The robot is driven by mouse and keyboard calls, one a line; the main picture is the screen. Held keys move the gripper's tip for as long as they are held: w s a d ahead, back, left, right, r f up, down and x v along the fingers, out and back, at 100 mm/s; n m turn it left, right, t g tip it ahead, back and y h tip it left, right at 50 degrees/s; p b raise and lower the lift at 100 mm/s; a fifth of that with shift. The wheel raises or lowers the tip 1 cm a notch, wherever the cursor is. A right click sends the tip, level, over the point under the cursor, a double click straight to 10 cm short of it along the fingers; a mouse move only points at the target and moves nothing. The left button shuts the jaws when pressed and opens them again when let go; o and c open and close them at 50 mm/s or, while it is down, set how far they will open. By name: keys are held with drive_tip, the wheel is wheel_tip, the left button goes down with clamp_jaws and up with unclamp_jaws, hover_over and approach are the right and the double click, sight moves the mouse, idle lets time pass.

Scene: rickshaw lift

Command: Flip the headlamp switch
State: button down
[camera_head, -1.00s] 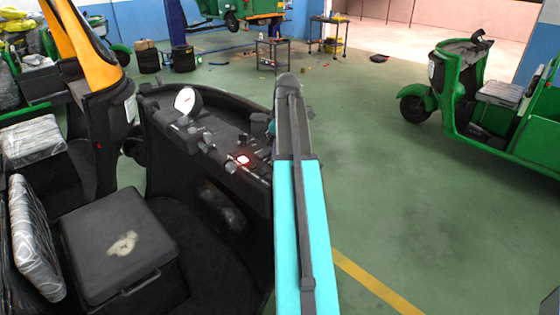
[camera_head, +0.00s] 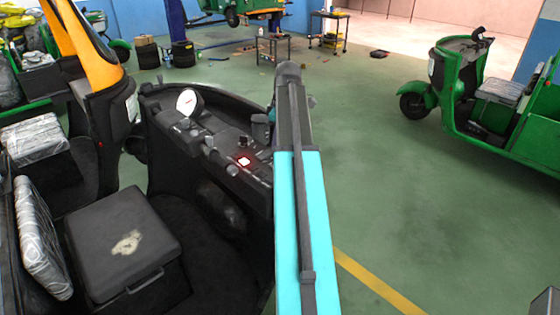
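The rickshaw's black dashboard (camera_head: 205,135) is left of centre, with a round white gauge (camera_head: 187,102) on it. A small lit red-and-white square (camera_head: 243,161) sits on the dashboard near its right part; I cannot tell whether it is the headlamp switch or a lamp. Small dark knobs stand around it. My cyan and black arm rises through the middle and covers the dashboard's right end. A dark wrist part shows just left of the arm, above and right of the lit square. My gripper's fingers cannot be made out, nor can any contact.
A black box seat (camera_head: 122,240) lies below the dashboard, and a yellow-orange pillar (camera_head: 82,45) stands at left. A green rickshaw (camera_head: 480,95) is parked at right. A small table (camera_head: 273,42) stands behind.

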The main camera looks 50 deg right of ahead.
drive_tip(key=shift+r+p, duration=0.4)
drive_tip(key=shift+r, duration=0.4)
drive_tip(key=shift+a, duration=0.1)
